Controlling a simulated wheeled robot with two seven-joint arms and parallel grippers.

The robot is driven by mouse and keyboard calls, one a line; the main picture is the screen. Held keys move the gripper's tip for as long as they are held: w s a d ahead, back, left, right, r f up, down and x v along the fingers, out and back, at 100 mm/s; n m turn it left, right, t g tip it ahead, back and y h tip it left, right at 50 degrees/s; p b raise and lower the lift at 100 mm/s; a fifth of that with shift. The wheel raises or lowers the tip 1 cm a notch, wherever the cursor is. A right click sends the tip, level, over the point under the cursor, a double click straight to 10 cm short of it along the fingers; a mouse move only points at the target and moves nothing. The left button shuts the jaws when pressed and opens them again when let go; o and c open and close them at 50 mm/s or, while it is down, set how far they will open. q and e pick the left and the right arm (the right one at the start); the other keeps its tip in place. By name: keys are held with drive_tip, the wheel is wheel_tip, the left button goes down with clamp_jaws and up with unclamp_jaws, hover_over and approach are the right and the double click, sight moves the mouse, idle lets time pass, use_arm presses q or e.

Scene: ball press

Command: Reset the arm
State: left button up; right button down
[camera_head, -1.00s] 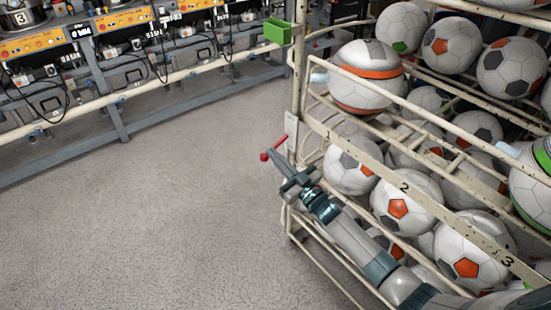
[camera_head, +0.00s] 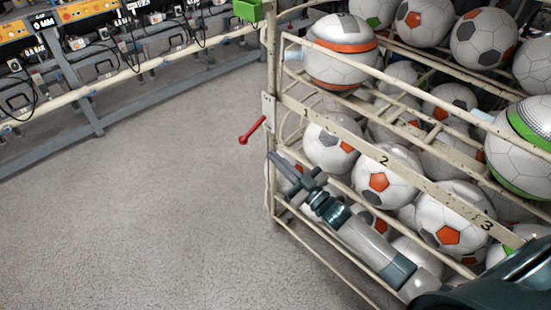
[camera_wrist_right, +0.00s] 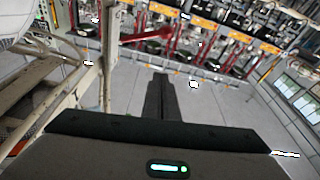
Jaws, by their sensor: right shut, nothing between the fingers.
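My right arm comes in from the lower right in the head view. Its gripper (camera_head: 279,166) is shut and empty, in front of the left end of the ball rack (camera_head: 350,122). A red-handled lever (camera_head: 252,130) sticks out from the rack's left post, a little above the fingertips and apart from them. In the right wrist view the closed fingers (camera_wrist_right: 158,84) point out over grey floor, and the red lever (camera_wrist_right: 150,36) shows beyond them. My left gripper is not in view.
The rack holds several white soccer balls with orange, black or green patches, such as this one (camera_head: 340,50). A green box (camera_head: 248,10) is at the top by the rack's post. Work benches (camera_head: 75,80) line the far left. The floor (camera_head: 140,190) at left is clear.

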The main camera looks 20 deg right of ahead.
drive_tip(key=s+a+f+m+g+h+p, duration=0.1)
drive_tip(key=s+f+m+g+h, duration=0.15)
drive_tip(key=s+f, duration=0.85)
drive_tip(key=s+a+f+m+g+h, duration=0.1)
drive_tip(key=s+f+g+h, duration=0.2)
drive_tip(key=f, duration=1.5)
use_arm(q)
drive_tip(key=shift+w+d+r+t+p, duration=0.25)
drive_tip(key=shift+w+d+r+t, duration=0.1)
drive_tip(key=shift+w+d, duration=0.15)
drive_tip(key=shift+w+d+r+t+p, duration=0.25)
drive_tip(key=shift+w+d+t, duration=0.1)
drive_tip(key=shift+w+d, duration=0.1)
use_arm(e)
drive_tip(key=s+a+f+g, duration=0.2)
drive_tip(key=s+f+g, duration=0.2)
drive_tip(key=s+f, duration=0.4)
drive_tip(key=s+a+f+g+h, duration=0.1)
drive_tip(key=s+a+f+g, duration=0.2)
drive_tip(key=s+f, duration=0.6)
drive_tip(key=s+g, duration=0.1)
drive_tip(key=s, duration=0.4)
drive_tip(key=shift+s, duration=0.25)
